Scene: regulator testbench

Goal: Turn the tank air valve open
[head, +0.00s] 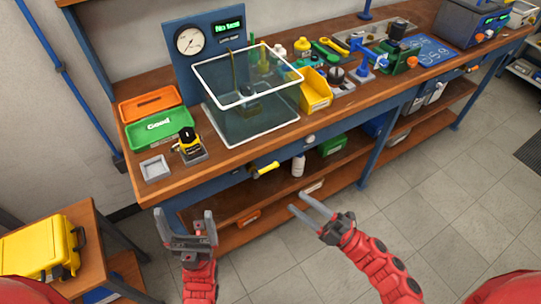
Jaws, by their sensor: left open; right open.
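A valve with a yellow lever handle (266,168) sits on the bench's front edge, below the clear tank. The handle lies roughly level, sloping slightly up to the right; I cannot read whether it is open. The clear tank with a white rim (265,128) stands on the bench and looks partly filled. My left gripper (184,214) is open and empty in front of the bench, left of and nearer than the valve. My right gripper (298,202) is open and empty, right of and nearer than the valve. Neither touches the handle.
A blue panel (209,25) with a gauge (190,41) and display stands behind the tank. Green (160,127) and orange (149,103) trays lie to its left, a yellow bin (316,92) to its right. A yellow case (38,254) sits on a side table. The floor ahead is clear.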

